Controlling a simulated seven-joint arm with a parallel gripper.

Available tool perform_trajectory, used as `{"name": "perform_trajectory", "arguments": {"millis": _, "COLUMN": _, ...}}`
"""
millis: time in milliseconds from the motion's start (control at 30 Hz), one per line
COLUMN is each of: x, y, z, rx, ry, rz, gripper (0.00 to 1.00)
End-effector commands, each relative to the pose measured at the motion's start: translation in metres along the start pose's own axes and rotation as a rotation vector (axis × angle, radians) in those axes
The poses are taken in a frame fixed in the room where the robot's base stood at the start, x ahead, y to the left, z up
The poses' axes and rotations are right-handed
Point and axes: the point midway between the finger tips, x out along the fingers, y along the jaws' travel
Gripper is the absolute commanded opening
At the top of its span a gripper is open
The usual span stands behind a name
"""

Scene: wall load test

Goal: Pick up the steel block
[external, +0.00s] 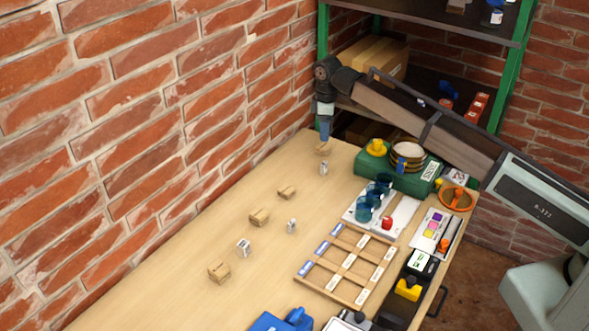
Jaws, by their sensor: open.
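Three small pale grey blocks with dark markings stand on the wooden bench: one nearer the front (243,247), one in the middle (291,226) and one at the far end (323,168). They look like metal, but I cannot tell which is the steel block. My gripper (324,141) points down at the far end of the bench, just over a small tan wooden block (322,149). It is open; its fingertips are small and partly merge with that block. I cannot tell whether they touch it. The far grey block is just in front of the gripper.
A wooden rack (312,281), a green case (363,181), a white tray with blue cups (405,215) and an orange bowl (456,198) fill the right side. The front left bench is clear.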

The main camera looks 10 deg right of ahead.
Motion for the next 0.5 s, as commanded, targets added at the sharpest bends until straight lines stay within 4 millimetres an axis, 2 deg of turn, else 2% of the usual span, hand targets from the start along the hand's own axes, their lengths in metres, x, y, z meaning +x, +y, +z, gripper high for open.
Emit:
{"name": "perform_trajectory", "arguments": {"millis": 300, "x": 0.0000, "y": -0.0001, "z": 0.0002, "rx": -0.591, "ry": -0.001, "rz": -0.001, "gripper": 0.46}}
{"name": "perform_trajectory", "arguments": {"millis": 500, "x": 0.0000, "y": -0.0001, "z": 0.0003, "rx": -0.919, "ry": -0.001, "rz": -0.001, "gripper": 0.46}}
